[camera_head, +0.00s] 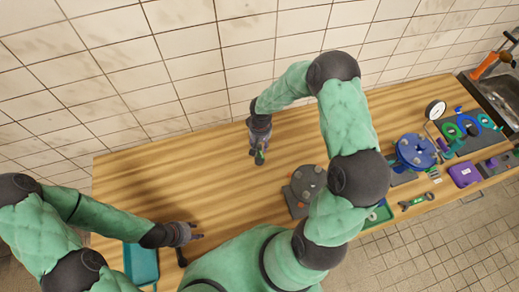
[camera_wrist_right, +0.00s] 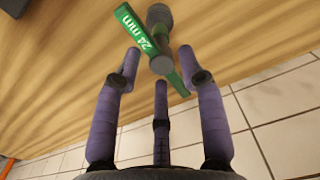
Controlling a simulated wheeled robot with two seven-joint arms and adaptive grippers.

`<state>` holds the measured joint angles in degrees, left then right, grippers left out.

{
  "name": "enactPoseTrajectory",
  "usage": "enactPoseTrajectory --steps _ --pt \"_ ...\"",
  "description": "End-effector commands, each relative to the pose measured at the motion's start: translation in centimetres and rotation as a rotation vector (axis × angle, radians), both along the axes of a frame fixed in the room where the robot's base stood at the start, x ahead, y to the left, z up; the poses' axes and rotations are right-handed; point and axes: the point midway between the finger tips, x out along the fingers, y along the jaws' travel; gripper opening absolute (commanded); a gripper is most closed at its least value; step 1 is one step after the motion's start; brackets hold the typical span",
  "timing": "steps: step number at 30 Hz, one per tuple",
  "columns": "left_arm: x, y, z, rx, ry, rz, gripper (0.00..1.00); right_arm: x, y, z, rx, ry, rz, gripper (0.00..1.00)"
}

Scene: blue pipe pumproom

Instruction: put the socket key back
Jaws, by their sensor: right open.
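The socket key, with a green bar handle marked "24 mm" (camera_wrist_right: 137,29) and a grey shaft, lies just ahead of my right fingertips in the right wrist view. In the head view only a small green part of it (camera_head: 260,158) shows below my right gripper (camera_head: 259,148), near the back of the wooden table. My right gripper (camera_wrist_right: 159,68) is open, its fingers spread around the near part of the key. I cannot tell whether they touch it. My left gripper (camera_head: 196,236) is low over the front left of the table, apart from the key; its finger state is unclear.
A grey plate with a round flange (camera_head: 307,181) sits mid-table, partly behind my right arm. To the right are a blue flange (camera_head: 416,150), a gauge (camera_head: 436,109), a purple box (camera_head: 464,174) and a wrench (camera_head: 417,201). A teal tray (camera_head: 141,263) is front left. The back left is clear.

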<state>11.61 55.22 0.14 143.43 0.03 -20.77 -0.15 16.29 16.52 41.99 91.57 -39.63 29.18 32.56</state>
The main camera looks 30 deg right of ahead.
Motion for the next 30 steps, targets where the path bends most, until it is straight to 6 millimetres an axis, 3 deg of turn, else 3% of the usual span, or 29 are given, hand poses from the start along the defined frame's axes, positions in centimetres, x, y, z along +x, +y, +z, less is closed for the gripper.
enactPoseTrajectory --steps 6,14,20,30 --pt "0.0 0.0 -0.3 0.0 0.0 0.0 0.4 0.0 0.0 3.8 -0.001 -0.003 0.001 0.4" --pt "0.0 0.0 -0.4 0.0 0.0 0.0 0.4 -0.2 0.3 5.2 0.01 0.002 0.005 0.4" --pt "0.0 0.0 -0.4 0.0 0.0 0.0 0.4 -1.9 4.3 2.3 0.107 0.008 0.044 0.4" --pt "0.0 0.0 -0.4 0.0 0.0 0.0 0.4 -7.5 13.2 -3.7 0.302 -0.008 0.073 0.4"
